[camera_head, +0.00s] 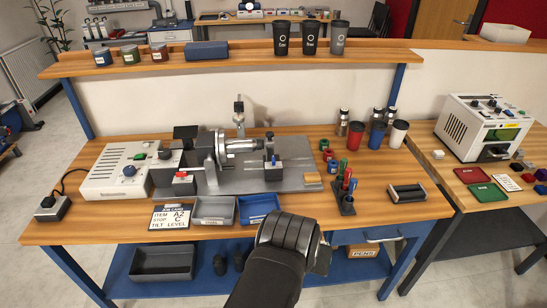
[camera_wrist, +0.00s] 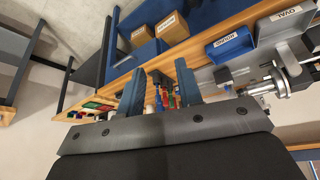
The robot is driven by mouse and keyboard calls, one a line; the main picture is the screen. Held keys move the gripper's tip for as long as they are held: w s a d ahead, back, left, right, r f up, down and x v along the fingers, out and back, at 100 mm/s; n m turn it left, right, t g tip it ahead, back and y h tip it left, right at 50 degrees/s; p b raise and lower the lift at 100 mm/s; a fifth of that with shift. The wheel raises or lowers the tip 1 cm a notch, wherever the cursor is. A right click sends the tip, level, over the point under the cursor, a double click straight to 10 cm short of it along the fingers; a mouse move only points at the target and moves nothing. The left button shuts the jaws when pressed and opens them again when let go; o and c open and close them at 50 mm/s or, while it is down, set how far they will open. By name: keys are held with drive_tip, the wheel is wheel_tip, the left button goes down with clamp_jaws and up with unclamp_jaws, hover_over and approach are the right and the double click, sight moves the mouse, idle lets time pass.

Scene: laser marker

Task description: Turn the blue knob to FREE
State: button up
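The blue knob (camera_head: 129,171) is on the sloped front of the cream control box (camera_head: 103,182) at the left of the bench. Its marks are too small to read, so I cannot tell its setting. My gripper (camera_wrist: 160,85) shows in the wrist view as two blue fingers set apart, with nothing between them. In the head view my arm reaches up from the bottom, right of centre, and the fingertips are hidden. It is well to the right of the knob and apart from it. The knob is not seen in the wrist view.
A rotary fixture (camera_head: 204,153) stands right of the box. Grey (camera_head: 214,222) and blue bins (camera_head: 259,222) and a sign card (camera_head: 171,225) lie at the front edge. A pen holder (camera_head: 346,208), tumblers and a black roller (camera_head: 407,193) stand to the right. A shelf with cups runs behind.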

drive_tip(key=w+d+r+n+g, duration=0.1)
drive_tip(key=w+d+r+g, duration=0.15)
drive_tip(key=w+d, duration=0.45)
wheel_tip(320, 180, up, 3)
drive_tip(key=n+t+y, duration=0.2)
drive_tip(key=n, duration=0.2)
hover_over(273, 159)
drive_tip(key=s, duration=0.7)
drive_tip(key=shift+t, duration=0.25)
drive_tip(key=x, duration=1.7)
drive_tip(key=shift+a+f, duration=0.1)
drive_tip(key=shift+a, duration=0.1)
clamp_jaws()
